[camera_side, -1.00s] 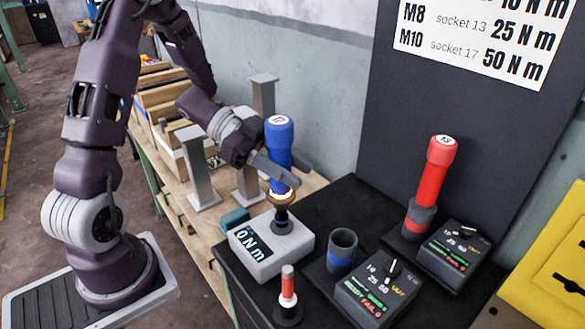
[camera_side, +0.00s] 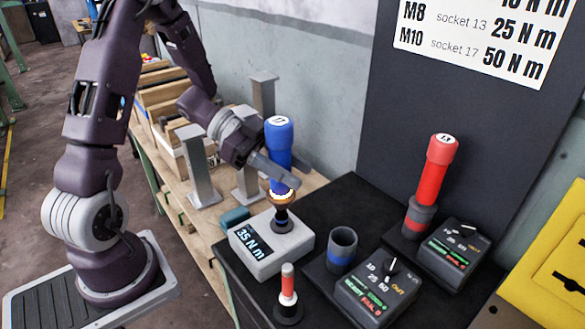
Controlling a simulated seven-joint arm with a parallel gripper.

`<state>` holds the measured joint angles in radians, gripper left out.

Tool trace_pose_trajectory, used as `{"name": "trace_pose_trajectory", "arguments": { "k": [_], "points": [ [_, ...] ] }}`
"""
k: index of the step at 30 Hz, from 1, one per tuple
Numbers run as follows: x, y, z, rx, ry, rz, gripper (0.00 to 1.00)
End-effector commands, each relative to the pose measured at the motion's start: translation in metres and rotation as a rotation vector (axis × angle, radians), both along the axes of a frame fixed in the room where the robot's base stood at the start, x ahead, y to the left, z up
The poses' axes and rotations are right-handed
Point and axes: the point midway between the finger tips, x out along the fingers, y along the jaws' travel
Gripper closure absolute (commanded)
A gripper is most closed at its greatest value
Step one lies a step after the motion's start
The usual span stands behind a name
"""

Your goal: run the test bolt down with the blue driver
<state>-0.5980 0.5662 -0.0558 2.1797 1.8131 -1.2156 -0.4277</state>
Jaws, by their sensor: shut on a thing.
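The blue driver (camera_side: 279,140), marked 17 on top, stands upright with its lower end on the test bolt on top of the light grey tester box (camera_side: 292,252). The bolt itself is hidden under the driver's tip. The box's dark display reads about 35 N m. My gripper (camera_side: 279,173) is shut around the lower part of the blue driver, with a finger showing on its near side.
An empty blue-banded holder (camera_side: 342,247) stands right of the tester. A red driver (camera_side: 436,178) stands in its holder at the back right. A torque chart (camera_side: 475,35) hangs behind.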

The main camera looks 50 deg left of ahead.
Motion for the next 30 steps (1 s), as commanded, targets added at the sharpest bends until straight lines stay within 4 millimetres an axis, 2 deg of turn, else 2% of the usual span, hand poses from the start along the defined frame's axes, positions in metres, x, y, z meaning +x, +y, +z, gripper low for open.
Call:
{"name": "trace_pose_trajectory", "arguments": {
  "k": [11, 30],
  "points": [
    [-0.001, 0.000, 0.000, 0.001, 0.002, -0.001, 1.00],
    [0.000, 0.000, 0.044, 0.001, -0.003, 0.000, 1.00]
  ]
}}
